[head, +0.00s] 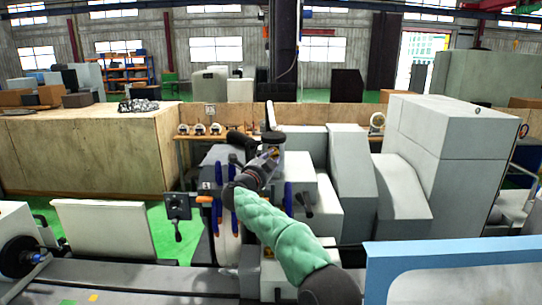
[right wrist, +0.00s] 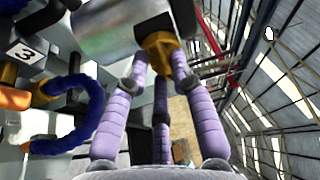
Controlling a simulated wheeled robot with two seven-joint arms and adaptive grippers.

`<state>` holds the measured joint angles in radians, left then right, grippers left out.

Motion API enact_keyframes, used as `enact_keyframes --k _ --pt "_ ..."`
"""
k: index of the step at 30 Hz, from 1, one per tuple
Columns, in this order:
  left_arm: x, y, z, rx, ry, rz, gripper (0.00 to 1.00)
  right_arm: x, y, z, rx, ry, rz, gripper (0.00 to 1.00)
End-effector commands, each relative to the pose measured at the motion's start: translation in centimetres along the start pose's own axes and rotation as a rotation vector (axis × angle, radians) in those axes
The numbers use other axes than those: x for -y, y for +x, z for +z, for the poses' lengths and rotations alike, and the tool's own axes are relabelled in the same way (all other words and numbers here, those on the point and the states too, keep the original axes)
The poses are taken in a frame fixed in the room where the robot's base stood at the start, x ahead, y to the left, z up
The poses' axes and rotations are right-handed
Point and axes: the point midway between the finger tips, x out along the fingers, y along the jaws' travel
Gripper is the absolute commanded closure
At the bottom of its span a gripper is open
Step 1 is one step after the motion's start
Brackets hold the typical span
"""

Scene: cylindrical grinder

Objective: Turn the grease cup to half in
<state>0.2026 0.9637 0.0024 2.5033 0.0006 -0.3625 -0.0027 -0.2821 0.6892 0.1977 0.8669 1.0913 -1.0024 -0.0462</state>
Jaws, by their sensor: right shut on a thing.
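The grease cup (right wrist: 160,48) shows in the right wrist view as a yellow-brass knob under a grey metal cylinder. The purple fingers of my right gripper (right wrist: 160,66) are closed around it, with their tips touching its sides. In the head view my right arm, in a green sleeve, reaches forward over the grinder, and the right gripper (head: 269,156) is at the machine's middle. The cup is mostly hidden there by the gripper. How far in the cup is turned cannot be read. My left gripper is not in view.
Blue hoses (right wrist: 88,108) with an orange fitting and a plate marked 3 (right wrist: 25,53) lie left of the fingers in the right wrist view. In the head view, grey machine housings (head: 352,175) stand to the right, and a lever box (head: 178,207) stands to the left.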

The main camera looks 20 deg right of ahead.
Motion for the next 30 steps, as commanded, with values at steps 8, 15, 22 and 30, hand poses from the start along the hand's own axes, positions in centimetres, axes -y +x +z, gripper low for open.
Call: enact_keyframes --k 8,15,22,30 --pt "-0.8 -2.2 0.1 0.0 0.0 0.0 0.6 0.5 0.0 0.0 -0.002 0.244 0.103 1.0" --pt "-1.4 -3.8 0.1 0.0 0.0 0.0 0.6 0.7 0.0 0.0 -0.003 0.453 0.19 1.0" --pt "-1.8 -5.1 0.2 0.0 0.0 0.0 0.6 0.8 0.0 -0.1 -0.004 0.655 0.275 1.0" --pt "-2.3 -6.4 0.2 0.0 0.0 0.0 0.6 1.0 0.0 -0.1 -0.004 0.891 0.373 1.0"
